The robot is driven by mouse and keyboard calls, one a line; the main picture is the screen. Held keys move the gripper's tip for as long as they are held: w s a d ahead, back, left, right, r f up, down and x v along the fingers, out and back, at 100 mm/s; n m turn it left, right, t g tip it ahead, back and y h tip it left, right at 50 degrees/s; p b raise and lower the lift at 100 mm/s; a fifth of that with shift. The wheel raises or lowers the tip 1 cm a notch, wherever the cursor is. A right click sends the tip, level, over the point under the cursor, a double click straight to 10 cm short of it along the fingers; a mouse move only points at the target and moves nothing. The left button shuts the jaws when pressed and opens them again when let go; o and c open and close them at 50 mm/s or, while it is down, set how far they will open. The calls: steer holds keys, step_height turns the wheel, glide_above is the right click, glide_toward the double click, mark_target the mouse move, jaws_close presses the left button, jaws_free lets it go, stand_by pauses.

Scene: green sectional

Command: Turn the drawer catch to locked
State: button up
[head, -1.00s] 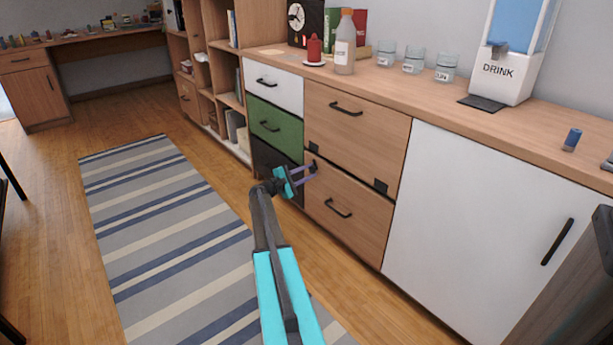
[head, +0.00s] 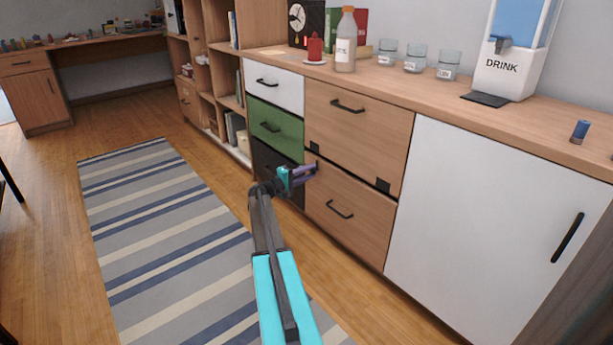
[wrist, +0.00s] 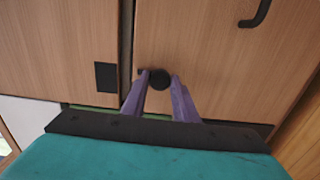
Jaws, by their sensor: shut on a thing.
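The drawer catch (wrist: 160,79) is a small dark knob on the lower wooden drawer (head: 352,232), near its upper left corner. In the wrist view it sits between the two purple fingertips of my gripper (wrist: 159,82). My gripper (head: 314,170) is shut on the catch, and in the head view the fingers hide most of it. The catch's lever and the way it points are hidden. A black plate (wrist: 106,77) is on the upper wooden drawer (head: 355,134), just across the gap from the catch. Both drawers look closed.
A black drawer (head: 268,160) and a green drawer (head: 275,128) are to the left. A white cupboard door (head: 480,220) is to the right. The striped rug (head: 165,230) and floor in front are clear.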

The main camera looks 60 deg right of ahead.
steer(key=o, duration=1)
steer(key=shift+a, duration=0.15)
steer(key=shift+p+v, duration=2.4)
steer(key=shift+v, duration=4.4)
steer(key=shift+w+r, duration=0.1)
steer(key=shift+r, duration=0.05)
